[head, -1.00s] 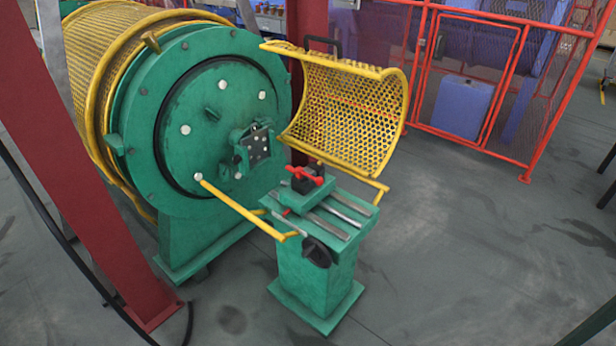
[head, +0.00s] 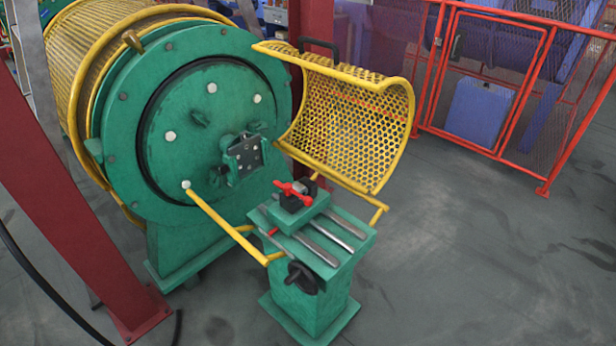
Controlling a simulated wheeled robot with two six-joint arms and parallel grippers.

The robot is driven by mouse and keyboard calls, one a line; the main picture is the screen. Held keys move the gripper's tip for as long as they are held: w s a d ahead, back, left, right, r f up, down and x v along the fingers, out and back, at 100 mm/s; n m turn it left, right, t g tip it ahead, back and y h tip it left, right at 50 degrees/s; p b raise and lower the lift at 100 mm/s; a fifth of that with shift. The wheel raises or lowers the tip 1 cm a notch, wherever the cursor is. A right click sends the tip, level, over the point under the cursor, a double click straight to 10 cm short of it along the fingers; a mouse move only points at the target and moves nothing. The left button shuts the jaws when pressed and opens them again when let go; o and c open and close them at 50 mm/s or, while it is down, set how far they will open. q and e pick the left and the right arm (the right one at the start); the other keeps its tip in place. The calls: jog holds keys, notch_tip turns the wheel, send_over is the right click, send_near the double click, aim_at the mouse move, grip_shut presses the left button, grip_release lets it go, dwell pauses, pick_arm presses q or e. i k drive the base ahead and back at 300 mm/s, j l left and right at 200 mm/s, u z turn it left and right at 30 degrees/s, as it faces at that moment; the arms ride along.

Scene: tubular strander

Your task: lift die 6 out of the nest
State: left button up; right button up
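A black block with a red clamp handle (head: 293,190) sits on the green slide (head: 299,213) on top of a green pedestal (head: 308,305). This may be the place of the nest, but I cannot tell. Die 6 cannot be made out; no number or separate die is readable at this size. Neither of my grippers is in view.
A large green drum face (head: 210,130) with a yellow cage stands left of the pedestal. A yellow mesh guard (head: 350,115) stands behind the pedestal. A yellow bar (head: 220,219) crosses in front of the drum. Open floor (head: 470,260) lies to the right.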

aim_at(300, 189)
jog(key=i+l+u, duration=0.35)
jog(key=i+l, duration=0.15)
jog(key=l, duration=0.15)
jog(key=i+l+u, duration=0.3)
jog(key=l, duration=0.45)
jog(key=i+l+u, duration=0.2)
jog(key=l, duration=0.25)
jog(key=i, duration=0.1)
